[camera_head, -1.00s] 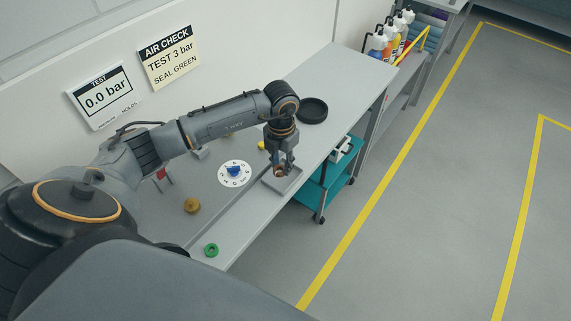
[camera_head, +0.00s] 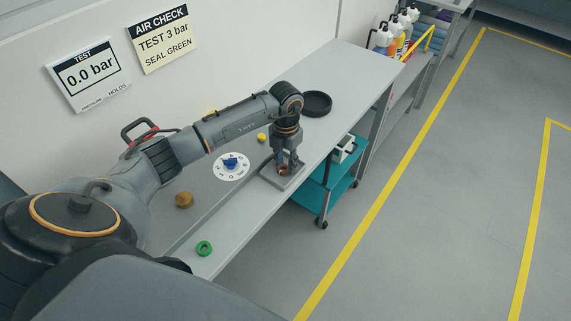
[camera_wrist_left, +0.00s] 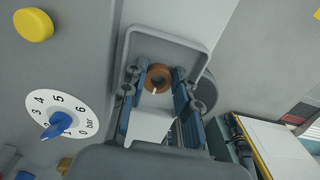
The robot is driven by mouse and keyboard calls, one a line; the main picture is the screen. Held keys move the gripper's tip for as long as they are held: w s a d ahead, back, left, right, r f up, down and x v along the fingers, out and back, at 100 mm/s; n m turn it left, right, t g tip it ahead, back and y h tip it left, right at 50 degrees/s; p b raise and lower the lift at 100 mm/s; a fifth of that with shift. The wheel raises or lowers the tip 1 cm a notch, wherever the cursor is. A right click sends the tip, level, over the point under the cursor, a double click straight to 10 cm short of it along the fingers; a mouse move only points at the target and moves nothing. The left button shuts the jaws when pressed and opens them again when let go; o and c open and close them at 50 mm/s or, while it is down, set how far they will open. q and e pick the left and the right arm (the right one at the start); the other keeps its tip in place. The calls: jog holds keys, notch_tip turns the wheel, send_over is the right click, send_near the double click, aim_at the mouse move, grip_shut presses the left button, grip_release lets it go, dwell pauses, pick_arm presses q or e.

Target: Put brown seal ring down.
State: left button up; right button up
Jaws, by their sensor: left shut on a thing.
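The brown seal ring (camera_wrist_left: 158,78) is between the fingers of my left gripper (camera_wrist_left: 160,92) in the left wrist view. My left gripper is shut on it, over a shallow grey tray (camera_wrist_left: 200,44) with a raised rim. In the head view the ring (camera_head: 284,170) shows small and brown below my left gripper (camera_head: 285,168), inside the tray's outline (camera_head: 296,180). I cannot tell whether the ring touches the tray floor. My right gripper is not in view.
A green ring (camera_head: 204,248) lies near the bench's front edge. A black round dish (camera_head: 316,103) is behind the arm. A teal cart (camera_head: 325,190) stands beside the bench.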

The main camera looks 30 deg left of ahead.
aim_at(285, 166)
pick_arm(q)
jog(key=shift+f, duration=0.15)
jog(key=o, duration=0.5)
jog(key=shift+o, duration=0.2)
jog(key=shift+r, duration=0.25)
notch_tip(285, 166, up, 12)
jog(key=b, duration=0.2)
